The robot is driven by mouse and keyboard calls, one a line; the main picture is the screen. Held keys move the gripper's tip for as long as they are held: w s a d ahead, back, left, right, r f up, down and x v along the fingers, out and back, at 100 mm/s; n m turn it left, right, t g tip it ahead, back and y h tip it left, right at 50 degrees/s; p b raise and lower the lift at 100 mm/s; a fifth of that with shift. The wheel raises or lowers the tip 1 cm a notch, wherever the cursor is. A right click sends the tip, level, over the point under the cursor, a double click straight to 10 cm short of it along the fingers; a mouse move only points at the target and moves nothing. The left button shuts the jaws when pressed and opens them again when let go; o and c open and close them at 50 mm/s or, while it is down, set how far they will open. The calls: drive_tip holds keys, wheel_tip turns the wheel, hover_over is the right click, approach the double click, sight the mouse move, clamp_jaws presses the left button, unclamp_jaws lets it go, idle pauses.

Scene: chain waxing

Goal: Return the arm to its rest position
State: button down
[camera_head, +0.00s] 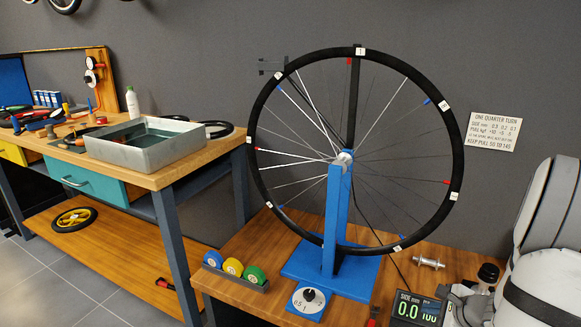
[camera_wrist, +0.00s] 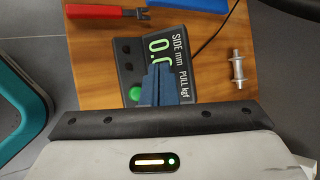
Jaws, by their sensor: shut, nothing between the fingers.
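My gripper (camera_wrist: 164,78) shows in the wrist view as two blue-grey fingers pressed together, shut and empty. The fingers overlap the front of the black display box (camera_wrist: 130,62) in that view and hide part of its digits; I cannot tell how high above it they are. In the head view my white and grey arm fills the lower right, folded, beside the display box (camera_head: 408,309). The fingertips cannot be made out clearly there.
A spoked wheel stands in a blue truing stand (camera_head: 335,230) on the wooden bench, left of my arm. A silver hub (camera_wrist: 237,68), a red-handled tool (camera_wrist: 108,12) and a dark cable lie near the display. A rack of coloured spools (camera_head: 235,272) sits at the bench's left.

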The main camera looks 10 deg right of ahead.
drive_tip(key=s+a+r+n+g+y+p, duration=0.2)
drive_tip(key=a+r+n+g+p, duration=0.2)
drive_tip(key=a+r+n+p, duration=1)
drive_tip(key=s+a+r+n+g+h+p, duration=0.1)
drive_tip(key=s+a+r+n, duration=0.3)
drive_tip(key=r, duration=0.5)
drive_tip(key=s+a+r+n+g+h+p, duration=0.1)
drive_tip(key=s+a+r+n+h+p, duration=0.1)
drive_tip(key=s+a+r+n, duration=0.3)
wheel_tip(320, 180, up, 4)
drive_tip(key=shift+s+a+r+h, duration=0.2)
drive_tip(key=shift+s+a+h, duration=0.5)
drive_tip(key=shift+s+a, duration=0.4)
drive_tip(key=c, duration=2.2)
unclamp_jaws()
drive_tip(key=shift+w, duration=0.15)
